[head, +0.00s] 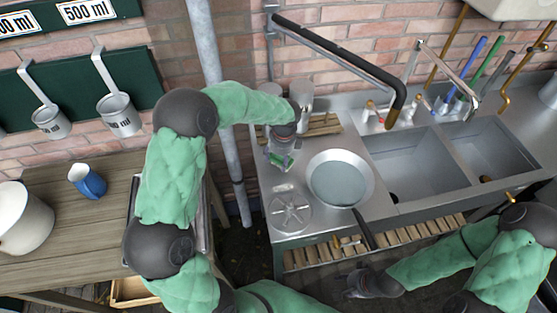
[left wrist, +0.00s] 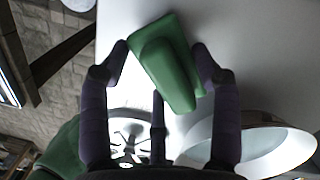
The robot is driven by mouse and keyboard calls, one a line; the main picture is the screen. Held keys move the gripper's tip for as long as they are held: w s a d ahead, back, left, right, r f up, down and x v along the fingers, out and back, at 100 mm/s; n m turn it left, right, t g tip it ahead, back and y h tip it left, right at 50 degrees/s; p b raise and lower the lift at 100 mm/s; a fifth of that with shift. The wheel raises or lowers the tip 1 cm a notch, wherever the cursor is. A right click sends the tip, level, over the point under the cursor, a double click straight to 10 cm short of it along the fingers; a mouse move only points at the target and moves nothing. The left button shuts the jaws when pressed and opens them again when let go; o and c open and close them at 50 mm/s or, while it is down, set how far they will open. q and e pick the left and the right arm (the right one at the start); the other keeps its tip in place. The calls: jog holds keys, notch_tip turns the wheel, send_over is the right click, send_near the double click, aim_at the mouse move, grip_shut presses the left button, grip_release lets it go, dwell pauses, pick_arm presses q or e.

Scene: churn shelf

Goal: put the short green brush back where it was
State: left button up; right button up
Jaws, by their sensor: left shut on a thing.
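My left gripper (head: 279,152) is over the left part of the steel sink counter, behind the round pan. It is shut on a green brush (left wrist: 168,62), whose green body shows between the fingers in the left wrist view. A bit of the brush's green (head: 281,160) also shows below the gripper in the head view. I cannot tell whether the brush touches the counter. My right gripper (head: 352,285) is low at the front, beside the slatted lower shelf; its fingers are too dark and small to judge.
A pan (head: 340,180) with a dark handle and a spoked metal disc (head: 289,211) lie on the counter. A wooden rack (head: 325,126) is behind. Two sink basins (head: 405,165) are to the right. Blue and green long handles (head: 488,65) stand at the back. A tap arm (head: 340,52) hangs overhead.

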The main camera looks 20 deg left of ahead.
aim_at(282, 158)
pick_arm(q)
jog(key=shift+f, duration=0.25)
jog(key=shift+f, duration=0.1)
jog(key=o, duration=1.1)
jog(key=r+p, duration=0.1)
jog(key=r, duration=0.3)
jog(key=d+r+p, duration=0.1)
jog(key=r, duration=0.3)
jog(key=r+p, duration=0.1)
jog(key=r, duration=0.3)
jog(key=shift+s+d+r, duration=0.15)
jog(key=shift+d, duration=0.1)
